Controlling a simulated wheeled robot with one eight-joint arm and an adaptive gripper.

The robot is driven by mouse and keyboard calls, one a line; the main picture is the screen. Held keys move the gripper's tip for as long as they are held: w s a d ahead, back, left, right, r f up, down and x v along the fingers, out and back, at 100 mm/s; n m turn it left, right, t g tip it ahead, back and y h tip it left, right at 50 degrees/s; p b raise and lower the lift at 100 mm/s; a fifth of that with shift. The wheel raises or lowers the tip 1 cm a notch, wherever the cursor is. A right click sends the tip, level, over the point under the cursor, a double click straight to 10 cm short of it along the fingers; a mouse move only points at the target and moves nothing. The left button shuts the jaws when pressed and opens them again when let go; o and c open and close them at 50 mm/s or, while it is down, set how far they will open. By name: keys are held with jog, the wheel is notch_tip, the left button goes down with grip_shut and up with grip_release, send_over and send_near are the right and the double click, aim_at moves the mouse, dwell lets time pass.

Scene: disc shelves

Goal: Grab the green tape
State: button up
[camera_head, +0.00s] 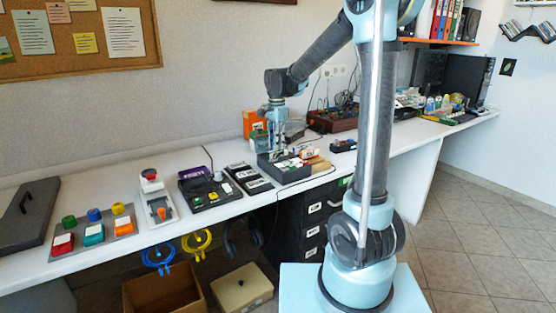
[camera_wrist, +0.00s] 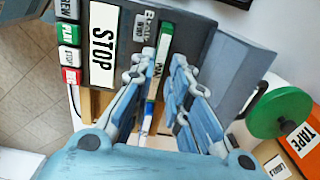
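The green tape (camera_wrist: 279,112) shows in the wrist view as a green disc at the right edge, next to an orange box (camera_wrist: 303,147) labelled TAPE. The orange box (camera_head: 254,123) also stands against the wall in the head view, where the green tape is hard to make out. My gripper (camera_wrist: 161,62) has its two fingers apart with no object visibly held between them. The tape lies to the right of the fingers, outside the gap. In the head view my gripper (camera_head: 276,143) is over the bench, beside the orange box.
A dark box with a STOP label (camera_wrist: 103,45) lies beyond my fingertips. In the head view a dark tray (camera_head: 285,170) sits below my gripper on the white bench (camera_head: 225,211). A brown device (camera_head: 333,119) stands to the right. Button panels line the left.

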aim_at(280, 152)
jog(key=shift+s+f, duration=0.1)
jog(key=shift+f, duration=1.7)
grip_shut()
